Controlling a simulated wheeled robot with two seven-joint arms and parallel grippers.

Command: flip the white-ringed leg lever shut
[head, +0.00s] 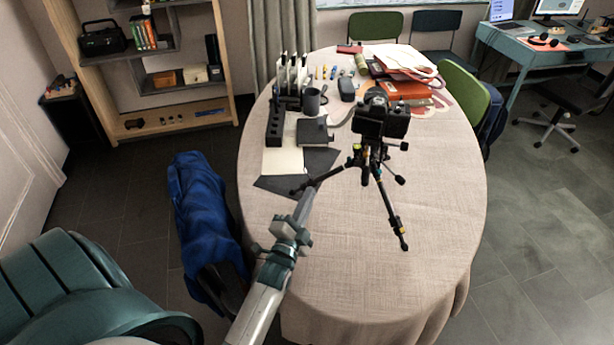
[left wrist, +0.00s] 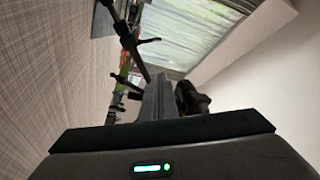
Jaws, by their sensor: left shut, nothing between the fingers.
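A black tripod (head: 372,165) stands on the table (head: 330,265) with a black camera (head: 382,118) on top, its legs spread. One leg (head: 392,212) points toward the front right, and another reaches left toward my left gripper. My left gripper (head: 308,192) is shut and empty, its tip close to the left leg's foot; I cannot tell whether they touch. In the left wrist view the shut fingers (left wrist: 158,98) point past a dark leg with a lever (left wrist: 148,41) sticking out. I cannot make out the white ring. My right gripper is not in view.
A grey mug (head: 311,101), a black holder (head: 275,122) and dark flat items stand left of the tripod. Papers and an orange box (head: 405,90) lie behind it. The table's front is clear.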

